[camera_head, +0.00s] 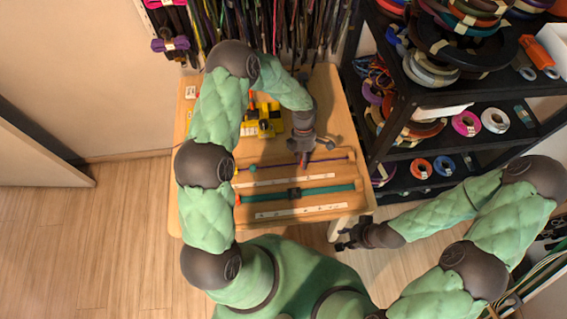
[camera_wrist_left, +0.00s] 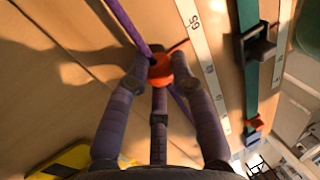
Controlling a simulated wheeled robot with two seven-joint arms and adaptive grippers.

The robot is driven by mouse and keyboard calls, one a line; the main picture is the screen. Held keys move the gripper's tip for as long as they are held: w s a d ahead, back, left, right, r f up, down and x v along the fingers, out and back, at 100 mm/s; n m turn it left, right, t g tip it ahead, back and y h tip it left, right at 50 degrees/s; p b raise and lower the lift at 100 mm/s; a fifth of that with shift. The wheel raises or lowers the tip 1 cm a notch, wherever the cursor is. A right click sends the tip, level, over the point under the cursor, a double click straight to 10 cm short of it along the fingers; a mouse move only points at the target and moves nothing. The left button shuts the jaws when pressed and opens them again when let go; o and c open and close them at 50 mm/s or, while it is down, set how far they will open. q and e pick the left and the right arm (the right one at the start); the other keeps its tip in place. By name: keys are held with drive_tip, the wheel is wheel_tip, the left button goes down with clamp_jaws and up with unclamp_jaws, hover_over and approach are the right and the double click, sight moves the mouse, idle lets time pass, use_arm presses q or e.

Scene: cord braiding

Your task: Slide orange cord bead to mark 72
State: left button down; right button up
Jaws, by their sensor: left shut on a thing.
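The orange bead (camera_wrist_left: 160,70) sits on a purple cord (camera_wrist_left: 122,20) in the left wrist view. My left gripper (camera_wrist_left: 157,72) is shut on it, fingers on either side. In the head view my left gripper (camera_head: 304,162) is over the right half of the purple cord (camera_head: 275,164) and mostly hides the bead. A white numbered scale (camera_head: 290,176) runs beside the cord, and it also shows in the left wrist view (camera_wrist_left: 197,45). I cannot read which mark the bead is at. My right gripper (camera_head: 347,238) is empty, off the table's front right corner, and its fingers look apart.
A teal bead (camera_head: 253,168) is near the cord's left end. Yellow-and-black items (camera_head: 264,122) stand behind. A black shelf (camera_head: 400,120) borders the table's right.

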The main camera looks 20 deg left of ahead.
sight(326, 163)
use_arm(q)
drive_tip(key=w+d, duration=0.1)
drive_tip(key=d, duration=0.1)
drive_tip(key=w+d, duration=0.1)
drive_tip(key=d, duration=0.1)
drive_tip(key=w+d, duration=0.1)
drive_tip(key=w, duration=0.1)
drive_tip(key=shift+d+b, duration=0.4)
drive_tip(key=shift+w+d+r, duration=0.1)
drive_tip(key=shift+w+d, duration=0.3)
drive_tip(key=shift+d, duration=0.15)
drive_tip(key=c, duration=1)
unclamp_jaws()
drive_tip(key=shift+o, duration=0.2)
drive_tip(key=v, duration=1.2)
